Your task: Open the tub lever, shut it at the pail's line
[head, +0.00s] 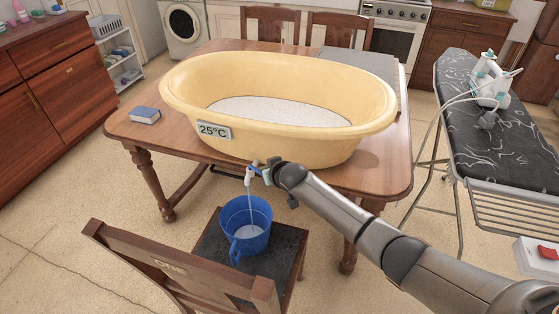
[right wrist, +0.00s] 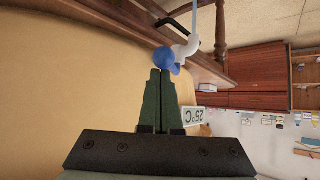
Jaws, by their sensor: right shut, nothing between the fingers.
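The yellow tub (head: 290,82) stands on the wooden table and holds pale water. Its white tap (head: 250,176) sticks out over the table's front edge, and a thin stream falls from it. The blue pail (head: 240,212) stands below on the chair seat, with some pale water inside; I cannot make out a line in it. My right gripper (head: 265,172) is beside the tap. In the right wrist view my shut, empty right gripper (right wrist: 160,76) has its fingertips at the tap's blue lever (right wrist: 163,57); touching or just apart, I cannot tell. My left gripper is out of view.
The wooden chair (head: 180,268) stands before the table (head: 128,125). A tag reading 25°C (head: 213,130) is on the tub's front. A blue box (head: 145,115) lies on the table's left. An ironing board (head: 510,125) stands at the right.

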